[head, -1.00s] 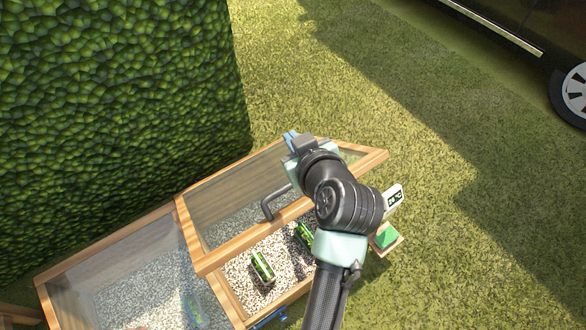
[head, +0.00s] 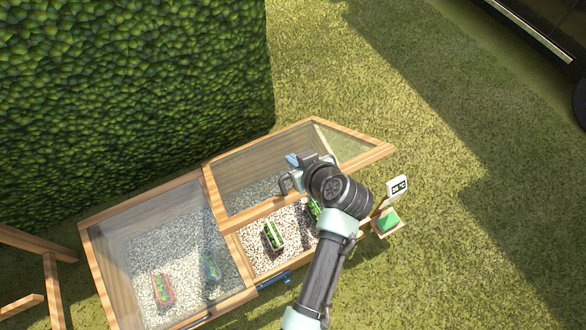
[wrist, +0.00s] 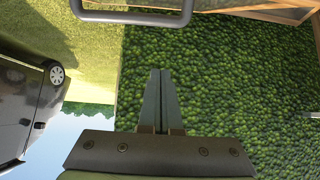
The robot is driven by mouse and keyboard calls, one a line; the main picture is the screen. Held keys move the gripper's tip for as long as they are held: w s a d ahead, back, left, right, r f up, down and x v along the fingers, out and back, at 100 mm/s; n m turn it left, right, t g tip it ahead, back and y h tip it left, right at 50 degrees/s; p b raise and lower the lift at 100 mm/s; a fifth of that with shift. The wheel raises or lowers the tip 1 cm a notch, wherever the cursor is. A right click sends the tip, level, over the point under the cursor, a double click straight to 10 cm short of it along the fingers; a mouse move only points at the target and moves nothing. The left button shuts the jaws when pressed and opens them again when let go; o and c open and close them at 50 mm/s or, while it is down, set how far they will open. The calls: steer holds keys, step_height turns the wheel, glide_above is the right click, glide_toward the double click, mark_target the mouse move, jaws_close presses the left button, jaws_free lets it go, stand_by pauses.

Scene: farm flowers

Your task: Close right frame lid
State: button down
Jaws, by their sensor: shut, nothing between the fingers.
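The right frame lid (head: 262,213) is a wooden frame with a clear pane, and it stands raised and tilted over the right frame box (head: 286,267). Its grey handle is partly hidden by my gripper in the head view and shows as a bar in the wrist view (wrist: 136,17). My gripper (head: 292,160) is over the lid's pane, close to the handle. In the wrist view my gripper's fingers (wrist: 160,73) are together and empty, with the handle bar apart from the tips. Contact with the lid cannot be told.
The left frame (head: 92,262) has its pane down over gravel and potted plants. A green plant pack (head: 273,236) sits in the right box. A sign (head: 397,187) and a green-topped block (head: 388,221) stand at its right. A hedge (head: 130,100) rises behind; grass at right is open.

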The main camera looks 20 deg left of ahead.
steer(key=f, duration=0.3)
steer(key=a+f, duration=0.1)
steer(key=shift+w+f+b, duration=0.3)
steer(key=shift+w+f, duration=0.05)
steer(key=shift+s+d+f, duration=0.2)
steer(key=shift+d+f, duration=0.1)
steer(key=shift+f, duration=0.2)
